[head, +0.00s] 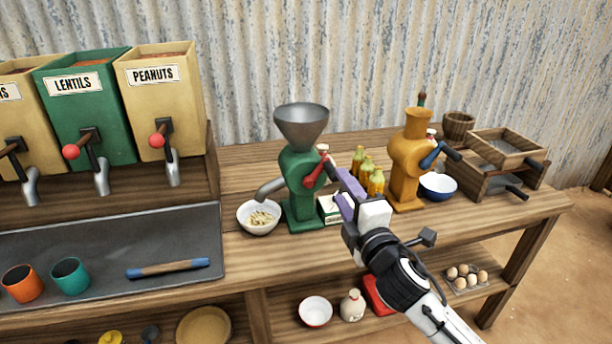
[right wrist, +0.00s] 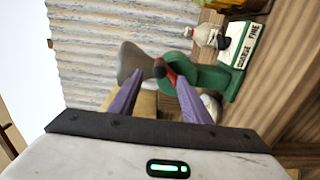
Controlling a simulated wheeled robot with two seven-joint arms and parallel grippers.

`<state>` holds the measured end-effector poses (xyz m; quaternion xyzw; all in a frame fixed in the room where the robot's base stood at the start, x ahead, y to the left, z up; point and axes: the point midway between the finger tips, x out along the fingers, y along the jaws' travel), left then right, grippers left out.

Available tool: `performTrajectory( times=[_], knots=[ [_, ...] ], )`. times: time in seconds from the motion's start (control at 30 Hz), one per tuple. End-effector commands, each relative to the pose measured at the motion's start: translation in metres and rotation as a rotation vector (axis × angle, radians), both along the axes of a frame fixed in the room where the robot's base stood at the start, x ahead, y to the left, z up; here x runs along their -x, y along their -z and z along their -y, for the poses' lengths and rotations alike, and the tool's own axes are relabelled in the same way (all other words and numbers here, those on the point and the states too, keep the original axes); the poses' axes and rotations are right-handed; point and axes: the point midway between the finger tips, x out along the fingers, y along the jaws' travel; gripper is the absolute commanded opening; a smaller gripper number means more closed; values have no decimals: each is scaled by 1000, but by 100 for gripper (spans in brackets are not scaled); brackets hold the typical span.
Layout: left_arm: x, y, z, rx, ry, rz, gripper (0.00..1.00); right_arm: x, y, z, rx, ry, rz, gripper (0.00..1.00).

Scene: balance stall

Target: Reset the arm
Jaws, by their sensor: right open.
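My right gripper (head: 345,190) is open beside the green grinder (head: 300,185), near its red crank handle (head: 316,168). In the right wrist view, the two purple fingers (right wrist: 155,95) stand apart, with the red handle (right wrist: 167,75) showing beyond and between them; I cannot tell whether they touch it. The grinder has a grey hopper (head: 302,125) on top and a spout over a white bowl (head: 260,217) holding pale pieces. A small white coarse/fine plate (right wrist: 241,45) is at the grinder's base. My left gripper is not in view.
An orange grinder (head: 409,165) and a blue bowl (head: 437,185) stand to the right, with yellow bottles (head: 367,175) between the grinders. Dispensers (head: 165,105) and a grey tray (head: 110,245) are at left. Eggs (head: 467,275) and another bowl (head: 316,311) sit on the lower shelf.

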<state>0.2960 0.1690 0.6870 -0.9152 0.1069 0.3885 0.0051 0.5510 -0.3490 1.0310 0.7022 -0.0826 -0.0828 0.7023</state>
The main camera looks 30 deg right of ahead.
Motion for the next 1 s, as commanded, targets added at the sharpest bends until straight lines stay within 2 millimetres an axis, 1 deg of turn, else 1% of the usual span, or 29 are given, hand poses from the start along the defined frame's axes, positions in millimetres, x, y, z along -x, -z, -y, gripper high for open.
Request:
performTrajectory(
  times=[0.1,0.57,0.67,0.77,0.8,0.87,0.9,0.97,1.0],
  knots=[
    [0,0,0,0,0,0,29,5,0,-1,0,0,0,44],
    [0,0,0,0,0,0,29,5,0,-1,-1,0,-1,44],
    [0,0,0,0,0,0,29,7,12,-5,-34,-8,-19,44],
    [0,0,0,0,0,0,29,16,49,-16,-144,-29,-76,44],
    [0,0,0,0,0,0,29,23,71,-24,-214,-39,-110,44],
    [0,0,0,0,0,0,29,37,109,-38,-341,-49,-172,44],
    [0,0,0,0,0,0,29,49,136,-48,-437,-51,-215,44],
    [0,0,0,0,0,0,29,71,174,-65,-586,-45,-281,44],
    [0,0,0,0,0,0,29,87,198,-77,-687,-33,-324,44]
  ],
)
